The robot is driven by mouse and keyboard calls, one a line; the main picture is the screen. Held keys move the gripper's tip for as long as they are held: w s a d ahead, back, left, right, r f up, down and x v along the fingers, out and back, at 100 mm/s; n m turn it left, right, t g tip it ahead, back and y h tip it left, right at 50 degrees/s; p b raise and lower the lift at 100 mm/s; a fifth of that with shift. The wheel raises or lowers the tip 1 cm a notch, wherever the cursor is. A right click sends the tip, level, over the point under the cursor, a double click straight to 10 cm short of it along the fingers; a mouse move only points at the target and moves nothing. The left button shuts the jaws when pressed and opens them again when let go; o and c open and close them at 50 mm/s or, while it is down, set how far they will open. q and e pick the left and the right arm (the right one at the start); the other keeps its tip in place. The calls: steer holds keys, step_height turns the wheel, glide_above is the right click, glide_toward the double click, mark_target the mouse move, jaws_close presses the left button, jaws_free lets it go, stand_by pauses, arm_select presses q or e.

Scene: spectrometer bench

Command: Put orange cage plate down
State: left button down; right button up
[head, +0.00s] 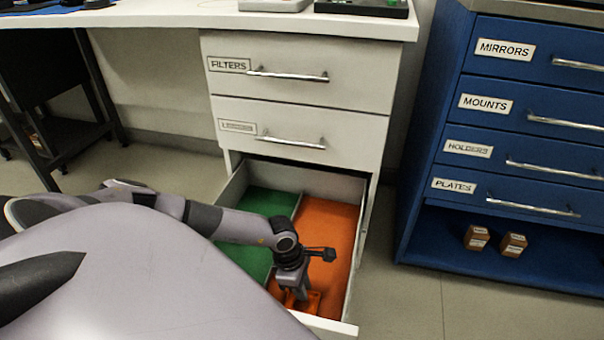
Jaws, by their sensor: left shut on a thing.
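The orange cage plate (312,299) shows as a small orange piece at my left gripper (297,294), low inside the open bottom drawer. My left gripper points down and is shut on the plate, which it partly hides. The plate is over the orange-lined compartment (328,232), near the drawer's front; I cannot tell whether it touches the floor. A green-lined compartment (268,203) lies to its left, past a thin divider. My right gripper is not in view.
The drawer's front panel (335,326) and side walls stand close around my gripper. Closed drawers, one labelled FILTERS (230,65), are above.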

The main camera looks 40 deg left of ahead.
arm_select(q)
steer(key=shift+r, duration=0.1)
steer(key=shift+f, duration=0.2)
steer(key=c, duration=1)
jaws_free()
steer(key=shift+r, duration=0.1)
steer(key=shift+c, duration=0.2)
steer(key=shift+r, duration=0.1)
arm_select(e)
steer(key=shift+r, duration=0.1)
arm_select(q)
steer(key=p+v, duration=0.4)
steer(key=v, duration=0.8)
steer(key=shift+p, duration=0.4)
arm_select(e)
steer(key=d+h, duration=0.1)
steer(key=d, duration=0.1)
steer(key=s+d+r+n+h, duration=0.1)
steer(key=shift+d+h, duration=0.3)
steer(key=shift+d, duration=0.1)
arm_select(q)
steer(key=shift+w+d, duration=0.1)
steer(key=shift+w, duration=0.05)
